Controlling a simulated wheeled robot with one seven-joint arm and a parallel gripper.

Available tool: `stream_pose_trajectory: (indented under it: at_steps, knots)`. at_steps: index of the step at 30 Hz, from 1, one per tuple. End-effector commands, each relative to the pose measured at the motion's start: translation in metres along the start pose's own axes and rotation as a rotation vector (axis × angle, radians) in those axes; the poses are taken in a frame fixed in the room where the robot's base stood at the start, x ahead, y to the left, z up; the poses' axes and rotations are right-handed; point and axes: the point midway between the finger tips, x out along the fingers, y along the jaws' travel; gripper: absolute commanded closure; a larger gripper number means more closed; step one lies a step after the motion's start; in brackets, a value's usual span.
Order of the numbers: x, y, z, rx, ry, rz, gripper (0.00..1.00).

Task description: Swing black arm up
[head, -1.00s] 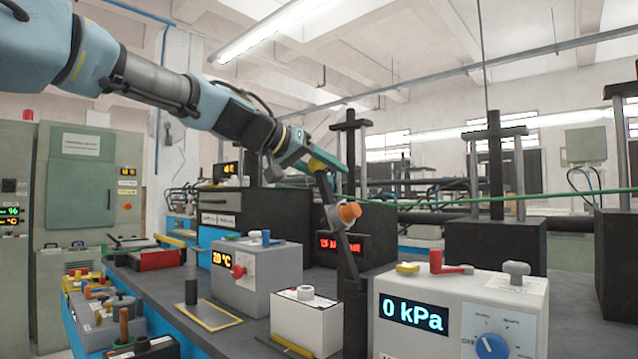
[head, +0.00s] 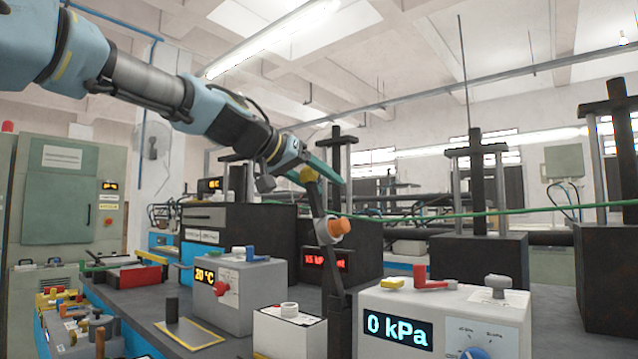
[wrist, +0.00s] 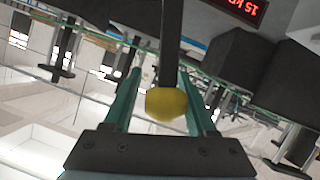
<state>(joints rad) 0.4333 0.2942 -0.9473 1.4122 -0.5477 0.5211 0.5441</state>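The black arm (head: 317,202) stands at the middle of the head view. It leans up and left from an orange-knobbed pivot (head: 340,226) and ends in a yellow ball (head: 309,174). My gripper (head: 325,167) is at that upper end, reaching in from the upper left. In the wrist view, the yellow ball (wrist: 166,104) sits between my two green fingers (wrist: 160,85). A gap shows on its left side, and it lies close to the right finger. The fingers look open around it. The black shaft (wrist: 171,45) runs away beyond the ball.
A white box with a "0 kPa" display (head: 440,315) stands right of the arm's base. Black blocks with posts (head: 477,265) stand behind. The space above the arm is fairly clear.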

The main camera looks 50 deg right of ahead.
Motion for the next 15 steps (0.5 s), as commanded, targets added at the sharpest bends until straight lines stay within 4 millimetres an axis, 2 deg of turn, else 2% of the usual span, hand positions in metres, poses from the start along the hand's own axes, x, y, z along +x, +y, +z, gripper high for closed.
stream_pose_trajectory:
  at_steps: [1, 6, 15]
  knots:
    - [0.0001, 0.0023, -0.0006, 0.001, 0.001, 0.003, 0.43]
    - [0.0, 0.0007, -0.0004, -0.001, 0.001, 0.001, 0.25]
    - [-0.0025, -0.0017, 0.0, -0.003, 0.002, -0.002, 0.25]
